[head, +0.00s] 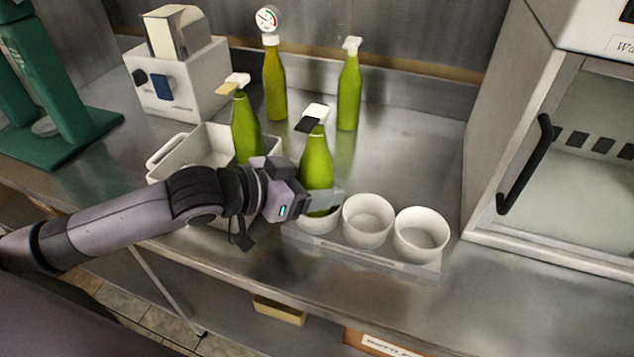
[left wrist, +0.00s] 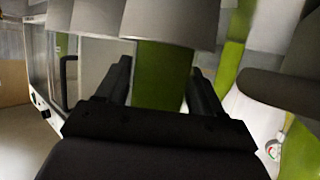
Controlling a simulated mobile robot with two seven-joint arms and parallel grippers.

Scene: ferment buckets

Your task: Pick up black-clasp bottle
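The black-clasp bottle (head: 316,160) is green with a white top and a black clasp. It is upright at the left bowl (head: 319,222) of a row; its base is partly hidden and seems to be in the bowl. My left gripper (head: 322,200) is at its lower body, with a finger across its front. In the left wrist view, the green body (left wrist: 162,78) is between the two fingers of my left gripper (left wrist: 160,75). Whether the fingers press on it is not clear. My right gripper is not in view.
Two more white bowls (head: 367,221) are to the right on a clear tray. Another green bottle (head: 246,128) with a tan clasp is close left by a white bin (head: 185,160). Two bottles (head: 349,92) (head: 274,85) stand behind. An oven (head: 560,150) is at right.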

